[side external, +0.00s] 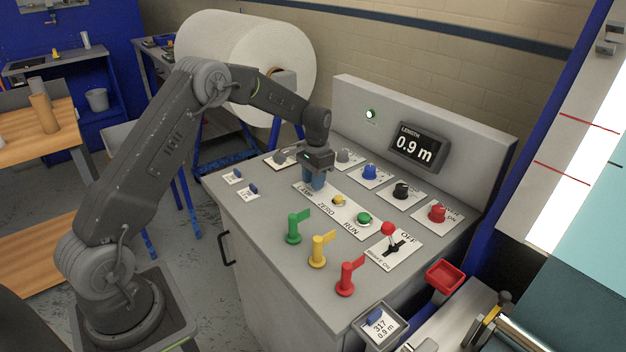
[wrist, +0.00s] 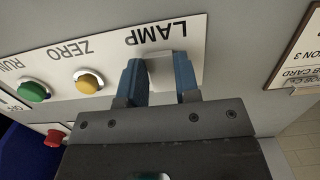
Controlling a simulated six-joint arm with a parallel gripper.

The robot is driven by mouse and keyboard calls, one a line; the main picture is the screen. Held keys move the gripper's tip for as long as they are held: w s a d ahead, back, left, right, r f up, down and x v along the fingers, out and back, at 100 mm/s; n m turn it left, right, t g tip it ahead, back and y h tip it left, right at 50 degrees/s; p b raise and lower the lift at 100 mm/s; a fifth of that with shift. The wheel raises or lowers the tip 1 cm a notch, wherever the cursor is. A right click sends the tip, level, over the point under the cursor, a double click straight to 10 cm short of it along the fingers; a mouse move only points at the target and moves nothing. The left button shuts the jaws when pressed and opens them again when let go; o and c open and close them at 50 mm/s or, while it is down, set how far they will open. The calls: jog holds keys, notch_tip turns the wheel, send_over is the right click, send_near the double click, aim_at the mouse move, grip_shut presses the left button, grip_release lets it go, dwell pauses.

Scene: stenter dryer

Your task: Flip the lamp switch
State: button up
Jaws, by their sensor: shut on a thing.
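The lamp switch (wrist: 164,70) is a pale block on a white label strip marked LAMP, upside down in the wrist view. My gripper (wrist: 160,80) has its two blue fingers on either side of the switch and is shut on it. In the side external view my gripper (side external: 314,180) points down at the far left end of the label strip (side external: 325,203). There the fingers hide the switch. Whether the switch is flipped cannot be told.
On the same strip are a yellow ZERO button (side external: 338,200) and a green RUN button (side external: 364,219). Blue, black and red knobs stand behind. Green (side external: 294,229), yellow (side external: 319,252) and red (side external: 346,279) flagged posts stand in front. A LENGTH display (side external: 417,147) reads 0.9 m.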

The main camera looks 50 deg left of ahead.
jog(key=shift+w+g, duration=0.25)
jog(key=shift+g, duration=0.75)
jog(key=o, duration=0.9)
jog(key=shift+r, duration=0.1)
jog(key=shift+v, duration=6.9)
